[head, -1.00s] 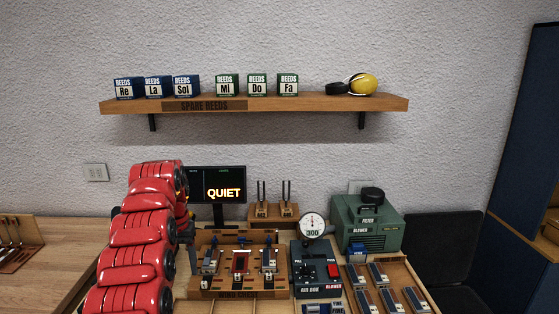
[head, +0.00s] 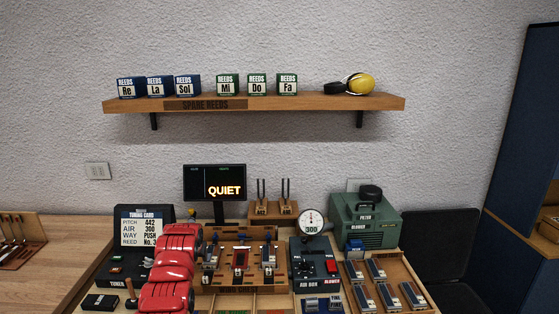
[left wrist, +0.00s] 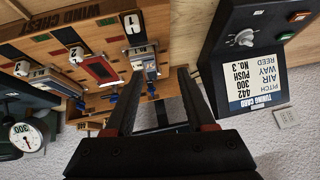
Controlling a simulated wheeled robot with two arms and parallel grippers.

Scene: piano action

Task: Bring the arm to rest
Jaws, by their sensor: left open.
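My red left arm (head: 172,268) stands at the left of the wind chest in the head view, with its gripper hidden behind it. In the left wrist view my left gripper (left wrist: 155,76) is open, with nothing held between its fingers. That view is upside down and shows the wooden wind chest (left wrist: 62,42) with its reed blocks beyond the fingers. The wind chest also shows in the head view (head: 238,288). My right gripper is in neither view.
A tuner with a tuning card (head: 140,228) stands left of the arm. The QUIET screen (head: 214,183), air box (head: 308,283), gauge (head: 311,222), green blower (head: 365,215) and a reed tray (head: 427,296) fill the bench. A shelf (head: 290,104) hangs above.

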